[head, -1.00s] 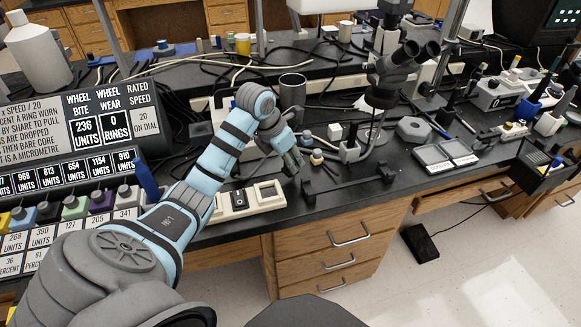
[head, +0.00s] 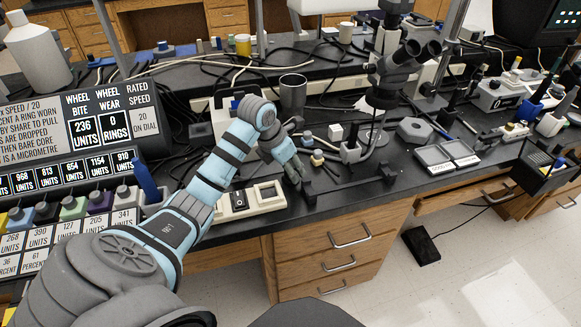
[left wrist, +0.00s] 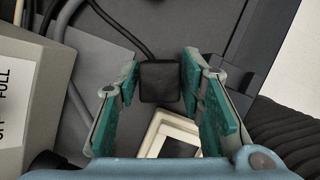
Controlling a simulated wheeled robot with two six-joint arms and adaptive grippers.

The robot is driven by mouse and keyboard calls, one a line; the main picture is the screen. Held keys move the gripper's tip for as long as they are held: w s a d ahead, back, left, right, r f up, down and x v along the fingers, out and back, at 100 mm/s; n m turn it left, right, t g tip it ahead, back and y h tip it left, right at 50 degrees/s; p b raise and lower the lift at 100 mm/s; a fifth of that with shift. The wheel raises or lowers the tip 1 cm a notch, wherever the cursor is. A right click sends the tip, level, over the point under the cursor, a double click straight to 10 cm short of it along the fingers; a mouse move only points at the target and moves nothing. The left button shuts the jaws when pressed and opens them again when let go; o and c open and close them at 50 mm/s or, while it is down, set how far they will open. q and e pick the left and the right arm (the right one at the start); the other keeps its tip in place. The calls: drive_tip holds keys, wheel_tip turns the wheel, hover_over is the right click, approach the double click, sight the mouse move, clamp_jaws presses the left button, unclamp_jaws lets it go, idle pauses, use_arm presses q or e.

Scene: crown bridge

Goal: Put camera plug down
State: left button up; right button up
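My left gripper (head: 297,175) is low over the front part of the black bench, just right of a cream box. In the left wrist view my left gripper (left wrist: 160,88) is open, with green-padded fingers on either side of a black, block-shaped plug (left wrist: 160,82). A dark cable runs from the plug toward the top left. A narrow gap shows between the plug and each finger. The plug appears to rest on the dark surface, but its underside is hidden. I cannot make out the plug in the head view. My right gripper is not in view.
A dark bar frame (head: 350,189) stands to the right.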

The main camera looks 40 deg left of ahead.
use_arm(q)
drive_tip(key=p+v, duration=0.2)
drive_tip(key=v, duration=1.1)
drive_tip(key=shift+w+p, duration=0.2)
drive_tip(key=shift+p, duration=0.15)
